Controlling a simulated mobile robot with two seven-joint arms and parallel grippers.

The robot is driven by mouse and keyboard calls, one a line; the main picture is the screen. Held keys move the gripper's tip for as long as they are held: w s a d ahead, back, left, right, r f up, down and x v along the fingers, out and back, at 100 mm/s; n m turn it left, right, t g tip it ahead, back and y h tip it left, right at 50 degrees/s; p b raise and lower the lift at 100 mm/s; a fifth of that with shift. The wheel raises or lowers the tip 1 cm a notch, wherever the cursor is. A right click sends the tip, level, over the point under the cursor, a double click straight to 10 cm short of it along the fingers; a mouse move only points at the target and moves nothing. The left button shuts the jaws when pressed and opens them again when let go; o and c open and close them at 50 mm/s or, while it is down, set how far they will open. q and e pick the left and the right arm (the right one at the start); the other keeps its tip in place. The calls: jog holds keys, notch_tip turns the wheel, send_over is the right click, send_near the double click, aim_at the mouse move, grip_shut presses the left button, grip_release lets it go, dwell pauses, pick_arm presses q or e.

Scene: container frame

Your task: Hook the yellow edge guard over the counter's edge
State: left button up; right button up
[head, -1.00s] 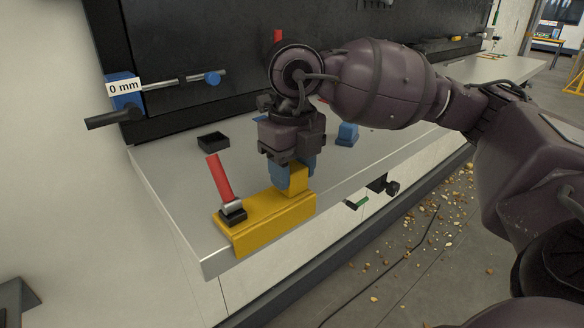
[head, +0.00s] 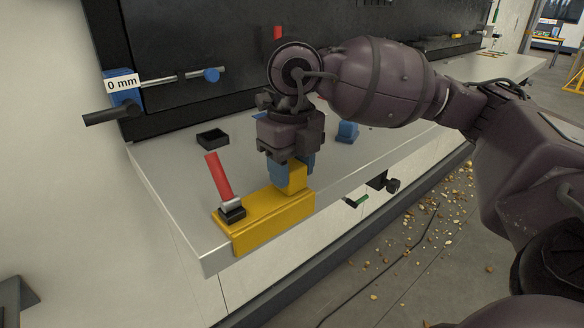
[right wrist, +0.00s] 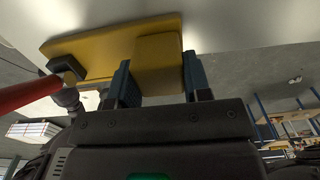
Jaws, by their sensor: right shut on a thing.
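The yellow edge guard (head: 272,225) lies along the counter's front edge near its left corner, with its front face against the counter's front side. Whether its lip is hooked fully over the edge I cannot tell. My right gripper (head: 291,178) is above it, its blue fingers shut on the guard's raised yellow block. In the right wrist view the fingers (right wrist: 158,82) stand on both sides of the block, and the guard (right wrist: 95,48) stretches to the left. The counter (head: 172,170) is light grey. My left gripper is not in view.
A red-handled tool (head: 220,178) on a black base stands at the guard's left end. A small black tray (head: 212,138) and a blue block (head: 347,131) are farther back. Debris (head: 440,222) litters the floor.

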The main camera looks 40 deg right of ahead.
jog(key=shift+w, duration=0.1)
dwell(0.4)
jog(key=o, duration=1.3)
notch_tip(320, 180, up, 9)
jog(key=shift+r, duration=0.95)
